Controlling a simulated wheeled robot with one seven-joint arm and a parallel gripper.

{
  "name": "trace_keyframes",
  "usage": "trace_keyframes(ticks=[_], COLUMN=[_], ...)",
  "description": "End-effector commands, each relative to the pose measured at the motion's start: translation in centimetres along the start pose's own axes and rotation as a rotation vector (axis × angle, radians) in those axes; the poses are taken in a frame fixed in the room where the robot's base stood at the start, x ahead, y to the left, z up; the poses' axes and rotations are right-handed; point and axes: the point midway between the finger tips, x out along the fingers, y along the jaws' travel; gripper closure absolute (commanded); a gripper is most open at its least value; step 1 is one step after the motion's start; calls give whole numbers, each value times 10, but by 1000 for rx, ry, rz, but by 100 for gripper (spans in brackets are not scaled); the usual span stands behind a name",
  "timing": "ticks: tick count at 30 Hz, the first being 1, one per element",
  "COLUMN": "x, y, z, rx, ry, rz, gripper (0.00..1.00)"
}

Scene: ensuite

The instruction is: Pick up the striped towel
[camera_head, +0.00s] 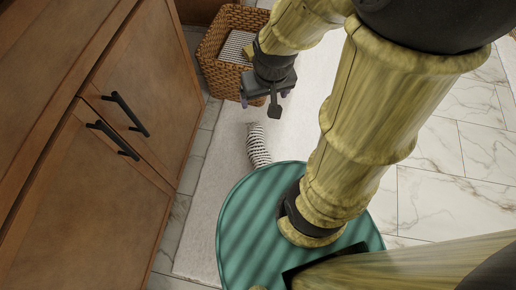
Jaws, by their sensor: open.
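A rolled black-and-white striped towel (258,146) lies on the white rug, between the basket and my teal round base. Its near end runs up to the edge of my base, which may hide part of it. Another folded striped cloth (235,47) lies inside the wicker basket. I cannot tell from the picture which of the two is the task's towel. My gripper (265,99) points down, open and empty. In the picture it is just above the rolled towel and overlaps the front of the basket. Its height above the rug is hard to judge.
The wicker basket (214,72) stands at the far end of the rug (212,208). A brown wooden cabinet (85,190) with black handles fills the left side. Marble tile floor (450,150) is clear on the right. My arm hides part of the middle.

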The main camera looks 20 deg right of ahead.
Motion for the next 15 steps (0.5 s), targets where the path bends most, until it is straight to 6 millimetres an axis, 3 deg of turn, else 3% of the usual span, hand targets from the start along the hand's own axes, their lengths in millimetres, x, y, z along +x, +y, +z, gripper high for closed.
trace_keyframes(ticks=[1,15], x=[-28,-147], y=[0,0], z=[-7,-35], rx=[0,0], ry=[1,1], rz=[0,0], gripper=[17,17])
